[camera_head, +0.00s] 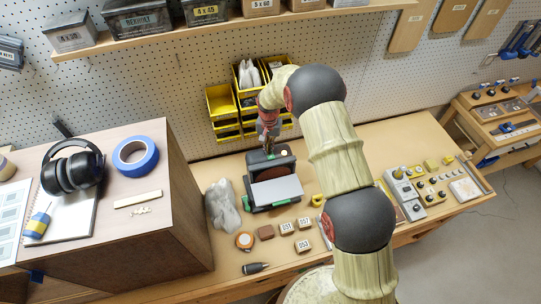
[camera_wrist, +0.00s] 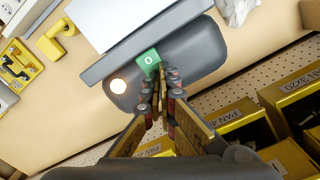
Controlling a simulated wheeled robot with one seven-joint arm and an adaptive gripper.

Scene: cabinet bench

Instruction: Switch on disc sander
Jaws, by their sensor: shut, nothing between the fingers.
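The disc sander (camera_head: 276,191) is a dark machine with a pale grey table plate, standing on the wooden bench. In the wrist view its dark housing (camera_wrist: 200,60) carries a green switch (camera_wrist: 149,59) with a white ring mark, and a pale round spot (camera_wrist: 118,86) beside it. My gripper (camera_wrist: 162,72) is shut and empty. Its fingertips are right beside the green switch, overlapping its edge in the picture; I cannot tell whether they touch. In the head view my gripper (camera_head: 269,152) points down at the back of the sander, and the switch is hidden there.
Yellow bins (camera_head: 222,101) stand behind the sander against the pegboard. A crumpled clear bag (camera_head: 222,206) lies to its left, and small labelled blocks (camera_head: 287,228) and a tape measure (camera_head: 245,240) lie in front. A wooden cabinet (camera_head: 150,215) rises at left.

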